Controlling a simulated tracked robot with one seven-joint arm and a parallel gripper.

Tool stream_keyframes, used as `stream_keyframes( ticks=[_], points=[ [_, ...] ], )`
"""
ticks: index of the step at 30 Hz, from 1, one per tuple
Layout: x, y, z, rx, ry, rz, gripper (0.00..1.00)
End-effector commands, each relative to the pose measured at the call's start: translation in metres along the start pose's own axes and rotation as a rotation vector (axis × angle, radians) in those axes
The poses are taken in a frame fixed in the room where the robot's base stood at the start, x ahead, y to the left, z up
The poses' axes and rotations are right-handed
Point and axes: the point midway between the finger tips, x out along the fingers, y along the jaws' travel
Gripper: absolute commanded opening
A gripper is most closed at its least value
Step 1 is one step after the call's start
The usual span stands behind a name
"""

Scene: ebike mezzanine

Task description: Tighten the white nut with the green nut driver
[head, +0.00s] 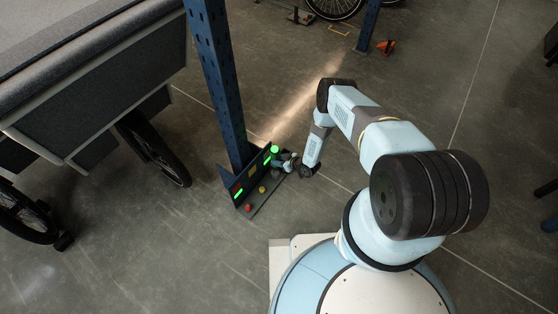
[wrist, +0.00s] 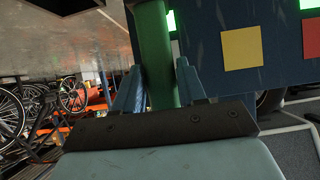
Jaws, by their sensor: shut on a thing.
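My gripper (head: 284,162) is low beside the foot of the blue post, at the far end of a dark panel. In the wrist view its two blue fingers (wrist: 158,82) are closed on the thick green nut driver (wrist: 154,45). The driver extends up the picture from between the fingers, past the panel face, and its far end is cut off or in shadow. In the head view a bright green round spot (head: 275,149) shows next to the gripper; I cannot tell whether it is part of the driver. I cannot make out the white nut in either view.
The dark panel (head: 240,181) bears lit green strips, and yellow and red markers (wrist: 241,48). The blue perforated post (head: 220,80) rises behind it. A grey wheeled cart (head: 90,75) stands at left. Bicycle wheels (head: 335,5) are at the back. The floor at right is open.

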Motion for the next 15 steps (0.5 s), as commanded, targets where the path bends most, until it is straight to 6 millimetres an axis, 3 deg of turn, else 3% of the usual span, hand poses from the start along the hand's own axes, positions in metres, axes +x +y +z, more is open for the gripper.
stream_keyframes(
  ticks=[15],
  points=[
    [-0.011,0.002,-0.023,-0.002,0.008,0.002,0.00]
  ],
)
